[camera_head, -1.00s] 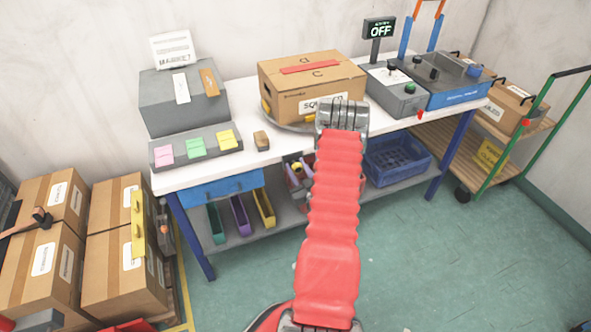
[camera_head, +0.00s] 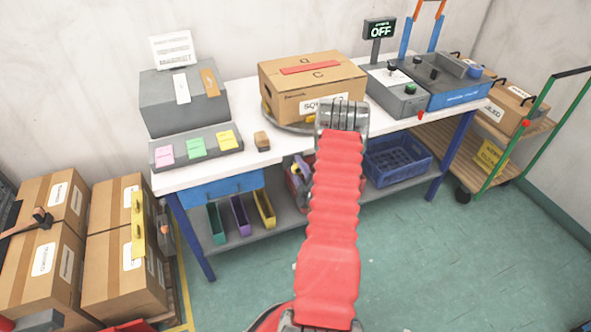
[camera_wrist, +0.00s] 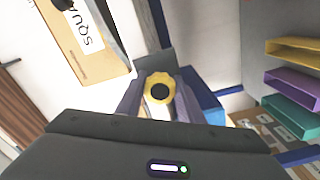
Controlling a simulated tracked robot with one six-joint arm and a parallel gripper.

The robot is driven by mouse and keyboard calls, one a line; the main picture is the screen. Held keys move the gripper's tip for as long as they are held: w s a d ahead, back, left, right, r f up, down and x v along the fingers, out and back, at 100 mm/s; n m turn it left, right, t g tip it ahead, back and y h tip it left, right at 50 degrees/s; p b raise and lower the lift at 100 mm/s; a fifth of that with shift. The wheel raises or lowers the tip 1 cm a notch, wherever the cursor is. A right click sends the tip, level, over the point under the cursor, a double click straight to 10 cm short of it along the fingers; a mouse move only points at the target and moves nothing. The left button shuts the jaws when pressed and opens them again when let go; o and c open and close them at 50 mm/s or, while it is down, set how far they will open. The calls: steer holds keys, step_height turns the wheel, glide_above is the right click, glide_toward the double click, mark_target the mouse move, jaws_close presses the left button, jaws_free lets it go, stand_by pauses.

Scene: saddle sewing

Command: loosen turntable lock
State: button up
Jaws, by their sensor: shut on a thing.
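A yellow, scalloped knob with a dark centre (camera_wrist: 160,88) sits between the fingers of my gripper (camera_wrist: 157,100) in the wrist view. My gripper is shut on it. In the head view the knob (camera_head: 297,169) shows small below the table's front edge, left of my red-sleeved arm, which hides much of my gripper. The turntable (camera_head: 291,127) is a grey disc on the table top, with a carton (camera_head: 290,95) labelled "SQUA..." on it. The carton also shows in the wrist view (camera_wrist: 75,62).
The white table (camera_head: 240,160) carries a grey box with coloured tags (camera_head: 195,147) at left and control units (camera_head: 405,95) at right. Narrow bins (camera_head: 239,215) and a blue crate (camera_head: 400,160) stand on the lower shelf. Stacked cartons (camera_head: 120,260) stand at left.

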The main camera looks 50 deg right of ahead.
steer(key=n, duration=0.5)
steer(key=shift+w+a+f, duration=0.15)
steer(key=shift+a, duration=0.1)
stand_by(0.3)
steer(key=o, duration=0.8)
steer(key=shift+o, duration=1.3)
steer(key=shift+d, duration=0.1)
steer(key=v, duration=1.4)
steer(key=shift+d, duration=0.1)
